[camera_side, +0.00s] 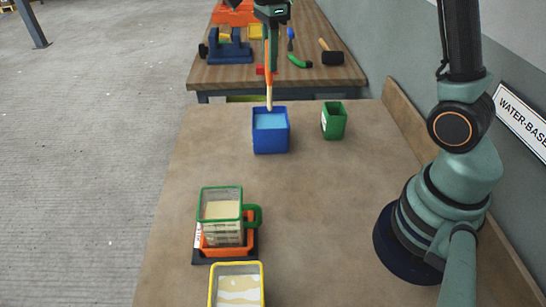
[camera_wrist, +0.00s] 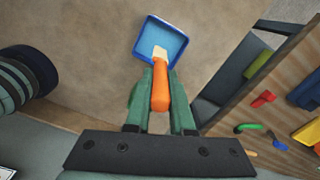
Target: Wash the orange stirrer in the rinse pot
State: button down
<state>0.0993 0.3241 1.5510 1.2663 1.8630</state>
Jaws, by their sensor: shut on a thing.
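The orange stirrer (camera_side: 268,80) has an orange handle and a pale lower end, and hangs roughly upright from my gripper (camera_side: 270,62). My gripper is shut on its handle; the wrist view also shows the orange handle (camera_wrist: 160,94) between the two green fingers (camera_wrist: 161,78). The rinse pot seems to be the square blue pot (camera_side: 270,139) with light blue liquid, at the back of the near table. The stirrer's pale tip is at the pot's far rim in the side view and overlaps the pot (camera_wrist: 143,38) in the wrist view. I cannot tell if it touches the liquid.
A small green container (camera_side: 334,122) stands just right of the blue pot. In front, a green-rimmed jug (camera_side: 221,195) stands over an orange one, with a yellow-rimmed container (camera_side: 236,265) nearer. A second bench (camera_side: 310,83) behind holds tools. The table's middle is clear.

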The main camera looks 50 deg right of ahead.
aim_at(270, 82)
jog(key=shift+f, duration=3.85)
jog(key=shift+w, duration=0.1)
